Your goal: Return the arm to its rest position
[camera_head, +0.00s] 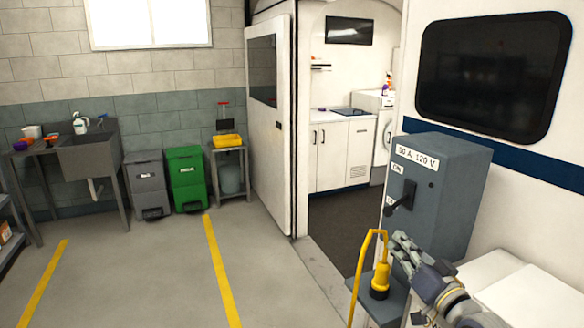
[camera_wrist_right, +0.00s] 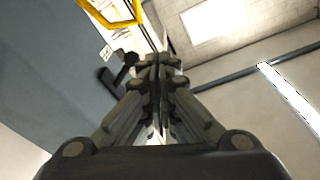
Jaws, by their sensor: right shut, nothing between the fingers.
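My right gripper (camera_head: 402,243) is in the lower right of the head view, beside the yellow plug and in front of the grey power box (camera_head: 447,180). Its fingers are shut and empty, and they also show together in the right wrist view (camera_wrist_right: 155,65). The box carries a "30 A 120 V" label and a black lever (camera_head: 403,196), which also shows in the wrist view (camera_wrist_right: 124,68). A yellow plug (camera_head: 380,280) with a yellow cable (camera_head: 363,255) stands upright on the grey ledge below the box. My left gripper is not in view.
The van's doorway (camera_head: 335,215) stands open left of the box, with its white door (camera_head: 268,120) swung out. White steps or boxes (camera_head: 520,285) lie at lower right. A sink (camera_head: 90,155), a grey bin (camera_head: 146,180) and a green bin (camera_head: 187,178) line the far wall. The floor (camera_head: 130,270) at left is clear.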

